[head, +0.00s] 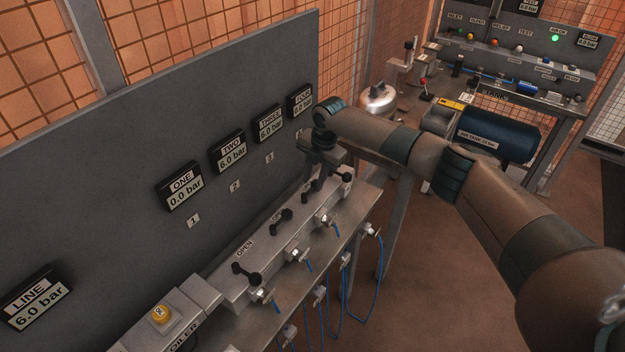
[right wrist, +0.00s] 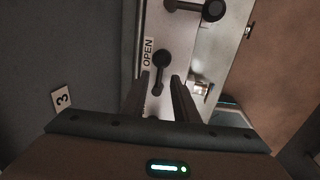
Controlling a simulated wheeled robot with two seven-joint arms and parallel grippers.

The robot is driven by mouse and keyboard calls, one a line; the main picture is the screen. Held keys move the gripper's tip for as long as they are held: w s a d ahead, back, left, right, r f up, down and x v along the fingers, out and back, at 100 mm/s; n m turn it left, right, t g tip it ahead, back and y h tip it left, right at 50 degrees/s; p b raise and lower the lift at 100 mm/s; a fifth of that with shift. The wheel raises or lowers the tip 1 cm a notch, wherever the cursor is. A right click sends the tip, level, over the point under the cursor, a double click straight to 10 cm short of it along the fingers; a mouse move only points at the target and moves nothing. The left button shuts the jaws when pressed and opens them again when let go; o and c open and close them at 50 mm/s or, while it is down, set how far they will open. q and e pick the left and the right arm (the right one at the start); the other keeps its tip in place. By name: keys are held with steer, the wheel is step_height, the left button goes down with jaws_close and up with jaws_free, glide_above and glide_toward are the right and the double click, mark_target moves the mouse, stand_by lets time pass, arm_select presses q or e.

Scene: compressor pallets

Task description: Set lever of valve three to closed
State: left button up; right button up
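In the head view my right gripper (head: 322,168) points down over the far part of the grey valve manifold, at the lever of valve three (head: 311,187), partly hidden by it. In the right wrist view this black lever (right wrist: 161,68) lies near the OPEN label (right wrist: 148,52), with the tag 3 (right wrist: 62,98) on the panel to the left. The right gripper's fingers (right wrist: 163,95) are apart, with the lever's lower end between them; contact is not visible. Display THREE (head: 268,124) reads 6.0 bar. My left gripper is not in view.
Levers one (head: 246,274) and two (head: 281,220) stand nearer on the manifold; another lever (right wrist: 205,10) is close beyond the fingers. The upright grey panel (head: 120,190) borders the left. Blue hoses (head: 368,290) hang at right. A bench with a tank (head: 495,135) stands behind.

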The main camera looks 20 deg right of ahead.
mark_target(311, 190)
steer(key=shift+w+a+f, duration=0.1)
steer(key=shift+w+f, duration=0.05)
steer(key=shift+f, duration=1)
jaws_close()
stand_by(0.7)
